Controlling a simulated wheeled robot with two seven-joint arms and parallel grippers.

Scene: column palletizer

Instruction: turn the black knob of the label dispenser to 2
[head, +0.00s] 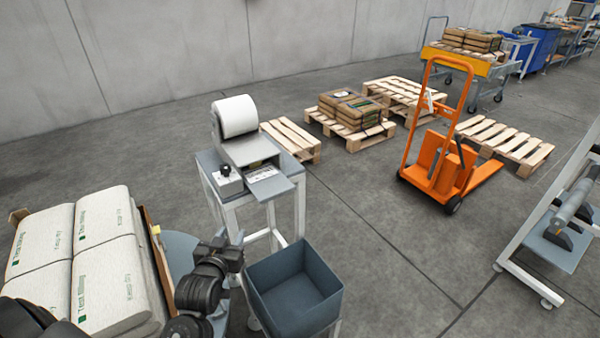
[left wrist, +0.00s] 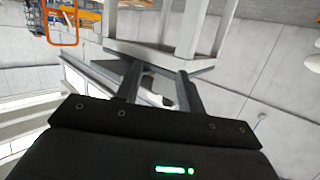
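The label dispenser (head: 249,149) stands on a small grey-topped stand (head: 207,161), with a large white label roll (head: 237,116) on it. Its black knob (head: 225,170) sticks up from a small light box at the dispenser's left front. The knob's setting is too small to read. My left gripper (head: 236,241) is below and in front of the stand's top, apart from the knob. In the left wrist view, the two fingers of my left gripper (left wrist: 160,88) are spread with nothing clearly held between them. My right gripper is not in view.
A blue-grey open bin (head: 293,290) stands right of my left arm. White sacks (head: 100,255) are stacked at the left. An orange pallet stacker (head: 440,160) and wooden pallets (head: 290,139) stand farther back. The stand's legs (left wrist: 190,30) show close by in the left wrist view.

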